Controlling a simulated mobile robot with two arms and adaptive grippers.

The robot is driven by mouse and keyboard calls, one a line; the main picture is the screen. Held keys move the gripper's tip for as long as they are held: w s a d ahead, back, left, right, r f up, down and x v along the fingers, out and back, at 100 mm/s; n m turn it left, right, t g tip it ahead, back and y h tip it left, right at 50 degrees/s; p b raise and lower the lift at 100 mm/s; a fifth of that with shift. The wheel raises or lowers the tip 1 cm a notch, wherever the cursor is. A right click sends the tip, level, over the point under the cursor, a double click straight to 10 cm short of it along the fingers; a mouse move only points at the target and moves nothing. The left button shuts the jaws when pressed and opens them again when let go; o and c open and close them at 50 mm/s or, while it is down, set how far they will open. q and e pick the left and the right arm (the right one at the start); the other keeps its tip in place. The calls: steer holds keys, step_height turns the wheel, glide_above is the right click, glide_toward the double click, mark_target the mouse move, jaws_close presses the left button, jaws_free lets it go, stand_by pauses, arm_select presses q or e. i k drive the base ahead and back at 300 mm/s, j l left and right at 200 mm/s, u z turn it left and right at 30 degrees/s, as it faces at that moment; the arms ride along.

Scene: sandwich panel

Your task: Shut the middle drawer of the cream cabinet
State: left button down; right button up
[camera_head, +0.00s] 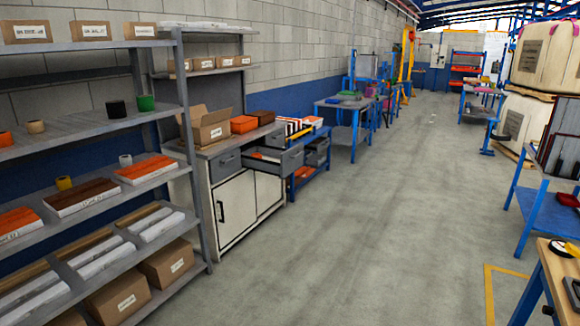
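The cream cabinet (235,208) stands against the left wall, beyond the near shelving, with a grey worktop and cream doors below. One grey drawer, the middle drawer (292,159), is pulled out into the aisle, and its inside shows from above with something orange and pale in it. A grey drawer to its left (228,160) is shut. The right part of the drawer row is partly hidden behind the open drawer. Neither of my grippers is in view.
Grey shelving (190,150) with boxes and rolls stands close on the left. A blue workbench (352,115) is beyond the cabinet. A blue table (545,210) and a wooden-topped bench (560,270) are on the right. The concrete aisle (350,220) between is clear.

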mark_target(281, 162)
steer(key=i+u, duration=0.2)
steer(key=i, duration=3.1)
steer(key=i+l+u, duration=0.2)
steer(key=i, duration=0.25)
steer(key=i+u, duration=0.25)
steer(key=i, duration=0.25)
